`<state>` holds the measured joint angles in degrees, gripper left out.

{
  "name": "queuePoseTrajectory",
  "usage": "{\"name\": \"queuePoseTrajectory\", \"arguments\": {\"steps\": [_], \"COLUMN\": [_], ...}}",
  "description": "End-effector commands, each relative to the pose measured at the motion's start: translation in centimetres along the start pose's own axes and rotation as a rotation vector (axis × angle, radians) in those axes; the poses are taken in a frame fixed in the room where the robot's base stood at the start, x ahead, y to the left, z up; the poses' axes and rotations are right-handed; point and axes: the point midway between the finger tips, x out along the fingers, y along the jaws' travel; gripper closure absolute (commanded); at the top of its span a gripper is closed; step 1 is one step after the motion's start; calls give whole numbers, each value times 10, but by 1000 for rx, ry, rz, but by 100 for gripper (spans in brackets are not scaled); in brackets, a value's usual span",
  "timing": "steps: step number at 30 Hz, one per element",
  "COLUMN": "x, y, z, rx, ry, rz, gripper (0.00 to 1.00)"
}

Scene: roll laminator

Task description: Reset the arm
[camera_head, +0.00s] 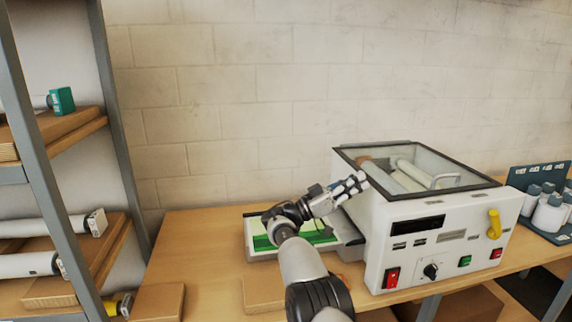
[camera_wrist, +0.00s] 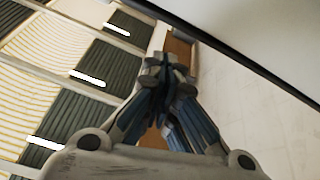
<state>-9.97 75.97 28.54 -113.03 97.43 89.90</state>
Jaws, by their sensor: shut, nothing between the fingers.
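My arm reaches over the wooden table. My gripper (camera_head: 358,184) is beside the upper left edge of the white roll laminator (camera_head: 440,245). In the wrist view my gripper (camera_wrist: 165,75) shows with its fingers together and nothing between them. The laminator has a glass-topped lid with a dark frame (camera_head: 420,149), and pale rollers show beneath the glass. Its front carries a red switch, a black knob, a green button, a red button and a yellow lever (camera_head: 494,224). I cannot tell whether the gripper touches the laminator.
A tray with a green sheet (camera_head: 262,243) lies left of the laminator, partly behind my arm. A metal shelf rack (camera_head: 112,120) with rolls (camera_head: 45,228) stands at the left. White bottles (camera_head: 549,214) stand in a dark rack at the right. The table's left end (camera_head: 190,235) is clear.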

Motion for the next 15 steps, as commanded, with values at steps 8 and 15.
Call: {"name": "queuePoseTrajectory", "arguments": {"steps": [8,15], "x": [62,63], "y": [55,139], "z": [-12,0], "rx": [-334,-538], "ry": [-393,-685], "rz": [-183,-435], "gripper": [100,100]}}
